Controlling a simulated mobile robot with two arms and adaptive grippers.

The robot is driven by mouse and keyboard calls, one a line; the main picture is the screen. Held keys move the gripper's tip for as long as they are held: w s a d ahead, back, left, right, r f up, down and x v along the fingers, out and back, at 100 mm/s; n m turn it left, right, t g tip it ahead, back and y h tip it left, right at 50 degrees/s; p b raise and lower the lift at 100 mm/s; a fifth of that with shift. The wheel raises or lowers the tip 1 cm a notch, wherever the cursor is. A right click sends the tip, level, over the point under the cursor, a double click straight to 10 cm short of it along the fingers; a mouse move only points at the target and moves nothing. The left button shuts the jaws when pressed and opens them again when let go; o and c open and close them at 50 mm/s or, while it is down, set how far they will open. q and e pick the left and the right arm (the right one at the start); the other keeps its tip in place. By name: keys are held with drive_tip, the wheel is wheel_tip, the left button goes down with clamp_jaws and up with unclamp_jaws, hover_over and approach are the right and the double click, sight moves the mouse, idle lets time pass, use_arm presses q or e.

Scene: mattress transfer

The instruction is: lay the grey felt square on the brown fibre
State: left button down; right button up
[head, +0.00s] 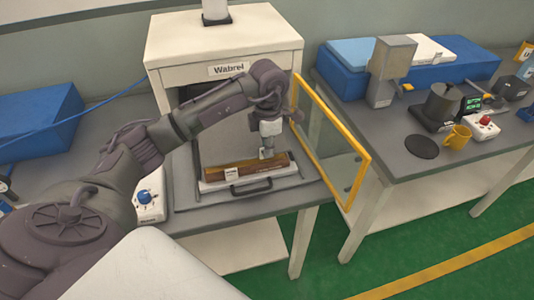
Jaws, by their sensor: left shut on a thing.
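My left gripper (267,154) points down at the back right part of a long brown slab, which looks like the brown fibre (247,168). The slab lies on a pale tray (212,186) with a dark handle, at the front of the white Wabrel cabinet. A small white label is on the slab's front. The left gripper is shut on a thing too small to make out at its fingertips. I cannot tell a grey felt square apart here. My right gripper is not in view.
A yellow-framed door (357,188) stands open just right of my left gripper. A control box with a blue knob (145,197) is left of the tray. The right table (390,145) holds a blue block, a grey column device, a dark pot and a yellow mug (458,137).

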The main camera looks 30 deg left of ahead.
use_arm(q)
drive_tip(key=shift+w+a+f, duration=0.1)
drive_tip(key=shift+a+f, duration=0.05)
drive_tip(key=shift+f, duration=0.15)
wheel_tip(320, 180, down, 4)
drive_tip(key=shift+r+p, duration=0.15)
drive_tip(key=shift+p, duration=0.55)
drive_tip(key=c, duration=1.4)
unclamp_jaws()
drive_tip(key=shift+o, duration=0.6)
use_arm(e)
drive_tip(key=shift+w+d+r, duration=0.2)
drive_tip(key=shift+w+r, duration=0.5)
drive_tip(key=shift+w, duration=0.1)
